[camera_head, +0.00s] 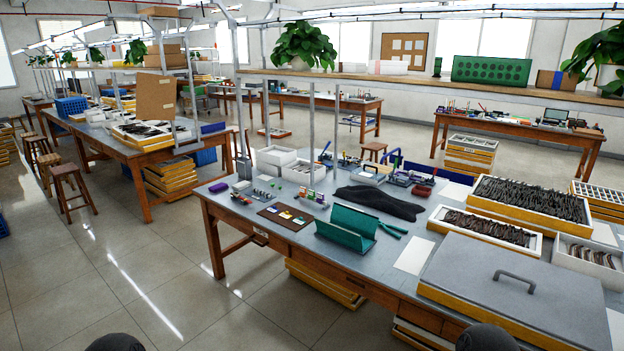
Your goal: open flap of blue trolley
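I cannot make out a blue trolley with a flap in this view. Blue things that show are a blue crate (70,106) on the far left workbench, a blue piece (3,227) cut off at the left edge, and a blue container (205,157) partly hidden under the left bench. Neither of my grippers is in view. Only two dark rounded shapes show at the bottom edge, apparently parts of my own arms.
A workbench (232,215) with trays, tools, a green folded holder (345,228) and a grey lidded box (515,290) fills the front right. Wooden stools (70,180) stand by the left bench. The tiled floor (90,270) at front left is clear.

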